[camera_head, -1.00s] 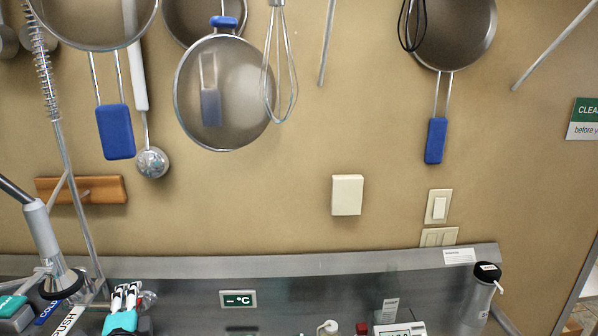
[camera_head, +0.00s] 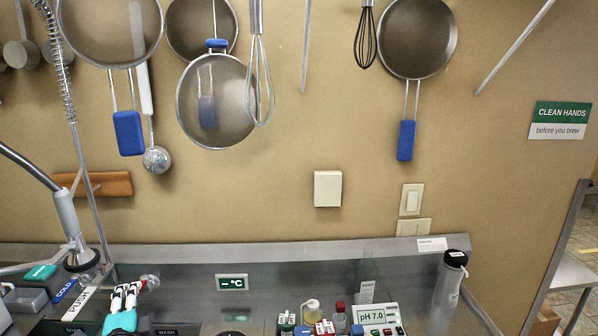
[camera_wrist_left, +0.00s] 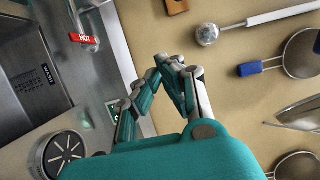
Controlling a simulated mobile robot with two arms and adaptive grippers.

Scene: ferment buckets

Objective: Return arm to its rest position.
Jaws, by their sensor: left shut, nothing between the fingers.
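My left gripper (camera_head: 126,290), teal with white and black fingers, is at the lower left of the head view, in front of the sink and counter area. Its fingers are shut with nothing between them. In the left wrist view the closed fingertips (camera_wrist_left: 168,64) show in front of the tan wall and the metal edge. My right gripper is in neither view.
A faucet (camera_head: 68,220) with a spring hose stands left of my left gripper. A pH meter (camera_head: 376,316), small bottles and a dark-capped cylinder (camera_head: 450,285) stand to the right. Strainers (camera_head: 217,103) and whisks hang on the wall. A grated round drain (camera_wrist_left: 63,154) shows in the wrist view.

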